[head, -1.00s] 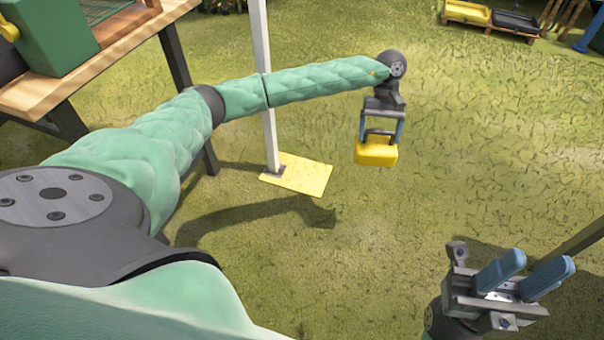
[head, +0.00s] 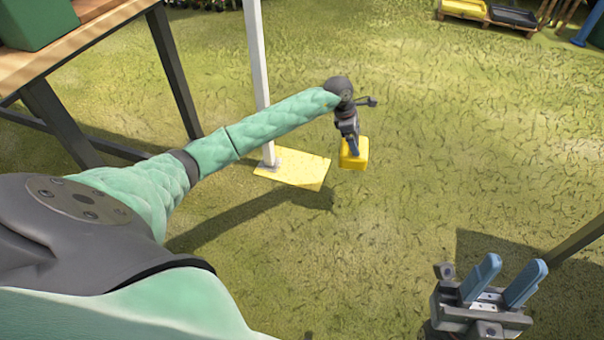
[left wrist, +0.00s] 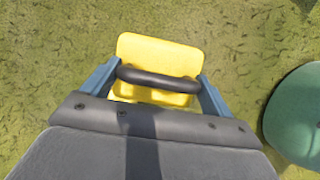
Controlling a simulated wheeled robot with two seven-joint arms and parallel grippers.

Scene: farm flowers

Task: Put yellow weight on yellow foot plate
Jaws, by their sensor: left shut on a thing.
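The yellow weight (head: 355,154) hangs from my left gripper (head: 350,143) to the right of the yellow foot plate (head: 305,171). In the left wrist view the weight (left wrist: 160,53) has a dark handle (left wrist: 158,78), and the blue fingers of my left gripper (left wrist: 157,82) are shut on it at both ends. The foot plate lies flat on the grass at the base of a white post; the weight appears apart from it in the head view. My right gripper (head: 504,282) is at the lower right, its blue fingers apart and empty.
The white post (head: 259,75) rises from the foot plate's back left. A wooden table (head: 100,35) with dark legs stands at the upper left. Yellow and black trays (head: 487,13) sit at the far right. The grass between is clear.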

